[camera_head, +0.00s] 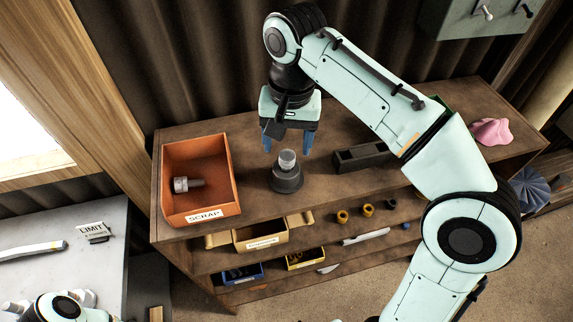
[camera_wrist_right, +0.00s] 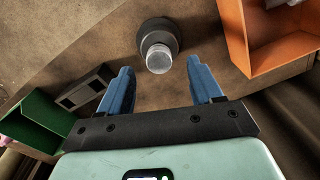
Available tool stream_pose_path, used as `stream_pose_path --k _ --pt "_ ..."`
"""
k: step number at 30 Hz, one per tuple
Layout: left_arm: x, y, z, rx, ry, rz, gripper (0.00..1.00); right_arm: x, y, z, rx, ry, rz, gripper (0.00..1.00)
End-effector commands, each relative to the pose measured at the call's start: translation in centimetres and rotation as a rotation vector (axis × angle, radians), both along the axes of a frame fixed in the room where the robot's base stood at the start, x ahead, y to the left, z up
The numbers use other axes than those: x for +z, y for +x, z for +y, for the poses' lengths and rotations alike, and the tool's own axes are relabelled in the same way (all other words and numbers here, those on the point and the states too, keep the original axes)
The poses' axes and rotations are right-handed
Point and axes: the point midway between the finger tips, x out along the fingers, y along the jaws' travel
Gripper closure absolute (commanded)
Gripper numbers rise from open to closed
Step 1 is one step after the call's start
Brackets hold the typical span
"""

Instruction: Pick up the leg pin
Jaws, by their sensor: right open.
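A metal pin with a pale, silvery round top (camera_head: 287,159) stands upright in a dark round holder (camera_head: 287,180) on the brown shelf top. My right gripper (camera_head: 287,143) is open, its two blue fingers pointing down just above and behind the pin top. In the right wrist view the pin top (camera_wrist_right: 159,59) lies just beyond the gap between the open fingers (camera_wrist_right: 160,75), with the dark holder (camera_wrist_right: 157,32) behind it. The fingers do not appear to touch it. A similar grey metal piece (camera_head: 187,184) lies on its side in the orange scrap bin (camera_head: 226,170). My left gripper is not visible.
A dark slotted block (camera_head: 362,158) lies right of the holder, and a pink object (camera_head: 491,131) sits farther right. A green bin (camera_wrist_right: 38,123) shows in the right wrist view. Small yellow and blue bins stand on the shelves below. A grey table (camera_head: 95,270) is at left.

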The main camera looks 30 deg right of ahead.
Motion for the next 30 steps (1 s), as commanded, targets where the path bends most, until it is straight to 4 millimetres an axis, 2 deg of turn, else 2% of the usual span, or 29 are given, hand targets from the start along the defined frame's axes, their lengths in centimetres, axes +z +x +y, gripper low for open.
stream_pose_path --k 9,12,20,26,27,30 --pt "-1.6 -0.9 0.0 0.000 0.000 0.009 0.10 -4.2 -0.1 0.0 0.001 -0.001 0.003 0.35" --pt "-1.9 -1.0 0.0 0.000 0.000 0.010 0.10 -5.0 0.0 0.0 0.000 0.000 0.000 0.35" --pt "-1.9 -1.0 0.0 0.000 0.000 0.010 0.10 -5.2 0.0 0.0 0.000 0.000 -0.001 0.35" --pt "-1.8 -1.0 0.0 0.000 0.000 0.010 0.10 -5.1 0.0 0.0 0.000 0.000 -0.001 0.97" --pt "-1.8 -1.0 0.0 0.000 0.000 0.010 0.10 -5.1 0.0 0.0 0.000 0.000 -0.001 1.00" --pt "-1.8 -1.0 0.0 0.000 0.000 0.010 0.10 -5.1 0.0 0.0 0.000 0.001 -0.003 1.00"
